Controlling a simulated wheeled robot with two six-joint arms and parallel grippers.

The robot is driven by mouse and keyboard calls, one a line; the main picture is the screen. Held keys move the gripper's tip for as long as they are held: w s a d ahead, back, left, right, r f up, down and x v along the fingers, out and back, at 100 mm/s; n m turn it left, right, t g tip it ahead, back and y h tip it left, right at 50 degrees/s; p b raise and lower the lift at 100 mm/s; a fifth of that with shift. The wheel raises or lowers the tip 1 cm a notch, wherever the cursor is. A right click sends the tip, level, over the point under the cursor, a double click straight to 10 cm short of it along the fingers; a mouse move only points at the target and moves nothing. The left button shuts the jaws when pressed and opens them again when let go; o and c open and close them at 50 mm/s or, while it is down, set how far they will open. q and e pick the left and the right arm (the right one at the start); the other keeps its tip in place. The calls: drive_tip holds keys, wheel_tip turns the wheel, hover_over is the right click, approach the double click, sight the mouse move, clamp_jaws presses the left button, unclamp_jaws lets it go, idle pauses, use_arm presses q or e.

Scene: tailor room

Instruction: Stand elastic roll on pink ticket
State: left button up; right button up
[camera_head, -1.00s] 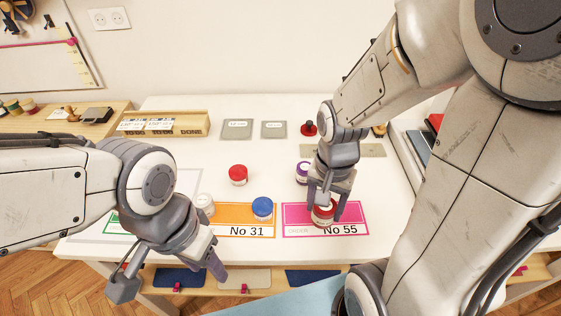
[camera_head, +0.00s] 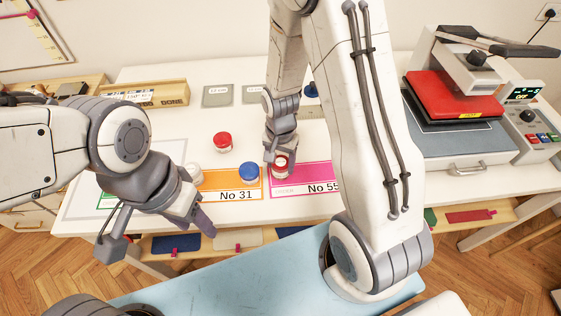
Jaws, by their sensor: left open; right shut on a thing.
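The pink ticket (camera_head: 313,175), marked No 55, lies at the front of the white table, partly covered by my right arm. My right gripper (camera_head: 281,160) points down at its left part and is shut on a small roll with red and white on it (camera_head: 281,168). I take this for the elastic roll. It looks upright and over the ticket; whether its base touches the ticket is hard to tell. My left gripper (camera_head: 158,234) is open and empty in front of the table's front edge, left of the ticket.
A blue roll (camera_head: 249,172) stands on the orange ticket (camera_head: 225,182), marked No 31. A pale roll (camera_head: 194,173) stands at its left end. A red-topped roll (camera_head: 222,142) stands behind. A heat press (camera_head: 455,100) is at the right. A wooden box (camera_head: 150,93) sits at the back left.

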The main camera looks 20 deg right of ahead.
drive_tip(key=shift+f, duration=0.2)
drive_tip(key=shift+f, duration=0.2)
drive_tip(key=o, duration=1.4)
drive_tip(key=shift+c, duration=0.2)
